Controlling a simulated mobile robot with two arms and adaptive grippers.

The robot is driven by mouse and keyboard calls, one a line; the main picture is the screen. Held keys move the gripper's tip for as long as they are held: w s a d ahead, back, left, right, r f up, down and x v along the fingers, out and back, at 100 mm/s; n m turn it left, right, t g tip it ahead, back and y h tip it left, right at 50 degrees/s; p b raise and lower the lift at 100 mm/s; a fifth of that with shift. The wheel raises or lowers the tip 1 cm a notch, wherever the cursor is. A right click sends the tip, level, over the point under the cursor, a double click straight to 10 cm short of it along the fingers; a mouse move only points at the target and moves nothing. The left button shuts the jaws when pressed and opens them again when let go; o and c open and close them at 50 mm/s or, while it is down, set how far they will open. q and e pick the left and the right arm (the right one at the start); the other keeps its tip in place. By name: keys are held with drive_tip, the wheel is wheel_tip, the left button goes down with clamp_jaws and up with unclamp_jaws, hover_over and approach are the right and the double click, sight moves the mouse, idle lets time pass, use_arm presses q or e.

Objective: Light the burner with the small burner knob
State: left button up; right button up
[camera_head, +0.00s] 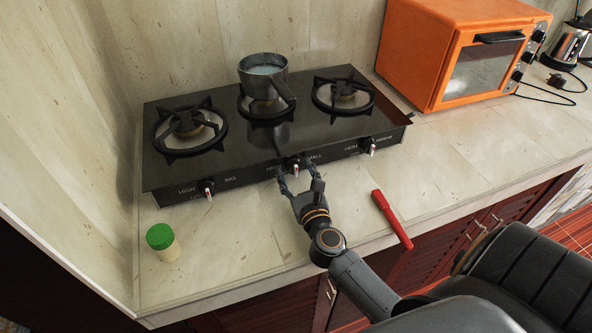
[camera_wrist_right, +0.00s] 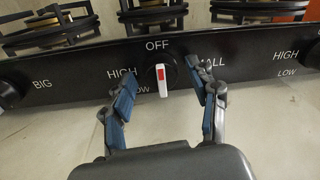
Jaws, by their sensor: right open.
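The black stove (camera_head: 245,150) has three burners and three front knobs. The middle knob (camera_head: 295,168), beside the word SMALL, also shows in the right wrist view (camera_wrist_right: 162,80) with its red-and-white pointer hanging down and OFF printed above it. My right gripper (camera_head: 297,178) is open in front of this knob. In the right wrist view its two fingers (camera_wrist_right: 165,98) stand on either side of the knob, apart from it. The middle burner (camera_head: 252,108) carries a grey pot (camera_head: 263,78) with pale contents. I see no flame. My left gripper is out of view.
The left knob (camera_head: 207,188) and right knob (camera_head: 370,147) flank the middle one. A green-lidded jar (camera_head: 163,243) stands at the front left and a red pen-like object (camera_head: 392,218) lies right of my arm. An orange oven (camera_head: 455,50) stands at the back right.

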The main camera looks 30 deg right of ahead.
drive_tip(key=shift+c, duration=0.3)
drive_tip(key=c, duration=1.1)
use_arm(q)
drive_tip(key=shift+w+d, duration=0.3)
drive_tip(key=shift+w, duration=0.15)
